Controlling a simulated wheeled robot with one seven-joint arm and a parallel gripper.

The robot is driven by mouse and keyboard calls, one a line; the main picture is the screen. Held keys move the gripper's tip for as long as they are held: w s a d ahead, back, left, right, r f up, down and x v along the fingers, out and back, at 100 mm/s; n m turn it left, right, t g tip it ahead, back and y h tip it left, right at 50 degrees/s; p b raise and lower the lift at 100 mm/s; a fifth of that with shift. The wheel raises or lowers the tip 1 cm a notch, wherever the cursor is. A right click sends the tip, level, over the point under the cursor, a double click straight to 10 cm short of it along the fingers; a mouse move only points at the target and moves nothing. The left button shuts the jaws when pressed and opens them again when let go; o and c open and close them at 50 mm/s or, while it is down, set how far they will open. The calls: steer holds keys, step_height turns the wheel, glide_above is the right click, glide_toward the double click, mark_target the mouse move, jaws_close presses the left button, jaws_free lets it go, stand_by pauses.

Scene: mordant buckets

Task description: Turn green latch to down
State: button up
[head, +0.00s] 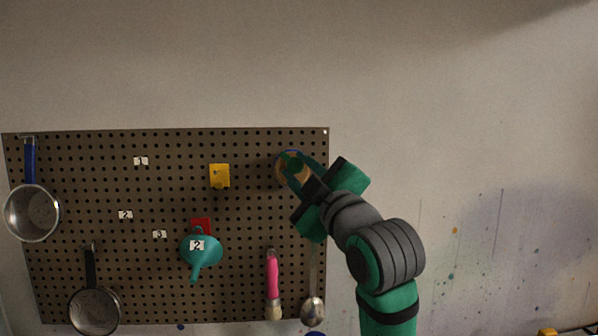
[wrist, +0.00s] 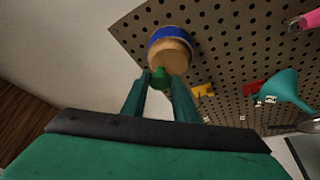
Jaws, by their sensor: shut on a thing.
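The green latch (wrist: 160,74) is a small green piece in front of a round wooden disc (wrist: 171,54) with a blue rim (wrist: 169,33), mounted on the pegboard. In the wrist view my gripper (wrist: 162,84) has its two green fingers on either side of the latch, shut on it. In the head view my gripper (head: 297,167) reaches to the upper right of the pegboard, and its fingers cover most of the latch. A sliver of the wooden disc (head: 281,172) shows beside them. Which way the latch points cannot be told.
The pegboard (head: 90,180) also holds a yellow piece (head: 219,176), a red piece (head: 201,224), a teal funnel (head: 204,250), a pink-handled brush (head: 273,280), a ladle (head: 312,310) and two pans at the left. The wall right of the board is bare.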

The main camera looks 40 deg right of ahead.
steer(key=n+g+y, duration=0.1)
steer(key=n, duration=0.3)
steer(key=shift+s+d+r, duration=0.1)
steer(key=shift+r, duration=0.05)
steer(key=n+g, duration=0.1)
steer(key=n, duration=0.3)
steer(key=shift+r+y, duration=0.15)
steer(key=shift+y, duration=0.25)
steer(key=n+g, duration=0.1)
steer(key=n, duration=0.2)
steer(key=shift+r+n+g, duration=0.1)
steer(key=shift+n+g, duration=0.2)
steer(key=shift+g, duration=0.1)
steer(key=shift+n+g, duration=0.4)
steer(key=shift+n, duration=0.3)
steer(key=shift+w, duration=0.2)
steer(key=o, duration=1)
steer(key=shift+s, duration=0.1)
